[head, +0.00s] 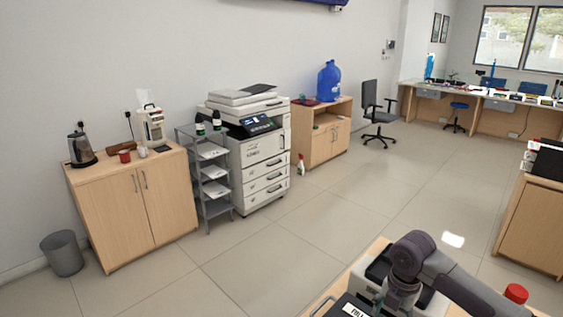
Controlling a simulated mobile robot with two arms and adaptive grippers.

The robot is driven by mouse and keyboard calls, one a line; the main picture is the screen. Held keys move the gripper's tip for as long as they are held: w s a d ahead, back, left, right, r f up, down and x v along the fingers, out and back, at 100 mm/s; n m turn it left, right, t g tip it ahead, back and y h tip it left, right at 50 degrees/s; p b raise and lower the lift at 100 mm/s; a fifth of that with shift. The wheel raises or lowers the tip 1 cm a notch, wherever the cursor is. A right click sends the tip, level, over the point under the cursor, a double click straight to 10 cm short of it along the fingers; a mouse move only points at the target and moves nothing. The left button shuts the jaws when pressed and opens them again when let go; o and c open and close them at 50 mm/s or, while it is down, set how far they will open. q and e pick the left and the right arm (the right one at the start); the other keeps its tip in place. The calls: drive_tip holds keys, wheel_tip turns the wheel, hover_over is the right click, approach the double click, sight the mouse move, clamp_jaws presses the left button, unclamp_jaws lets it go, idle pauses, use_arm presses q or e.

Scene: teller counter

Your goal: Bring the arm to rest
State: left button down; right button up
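My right arm (412,256) comes in from the lower right, bent over a wooden counter (376,248) at the bottom of the head view. Its wrist points down near a black and white device on the counter. The fingers are hidden or cut off by the bottom edge, so I cannot see whether that gripper is open or shut. My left arm and gripper are not in view.
A red-topped object (515,293) is right of my arm. A wooden cabinet (532,225) stands at the right. A copier (258,150), a grey shelf (206,185) and a low cabinet (135,205) line the left wall.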

drive_tip(key=s+a+f+m+t+y, duration=0.1)
drive_tip(key=s+a+f+m, duration=0.3)
drive_tip(key=s+a, duration=0.3)
drive_tip(key=s+a+f+m+t+y, duration=0.1)
drive_tip(key=s+a+f+m, duration=0.4)
drive_tip(key=a, duration=0.3)
drive_tip(key=s+d+r+m+t+h, duration=0.1)
drive_tip(key=s+d+r+m, duration=0.15)
drive_tip(key=s+m, duration=0.5)
drive_tip(key=s+d+r+m+h, duration=0.1)
drive_tip(key=s+d+m, duration=0.2)
drive_tip(key=s+m, duration=0.45)
wheel_tip(320, 180, down, 28)
drive_tip(key=g+b, duration=0.1)
drive_tip(key=b, duration=0.2)
drive_tip(key=s+d+f+g+b, duration=0.1)
drive_tip(key=s+d+f+b, duration=0.1)
drive_tip(key=s+f, duration=1.5)
wheel_tip(320, 180, down, 3)
drive_tip(key=shift+d+r+n, duration=0.1)
drive_tip(key=shift+d+n, duration=0.2)
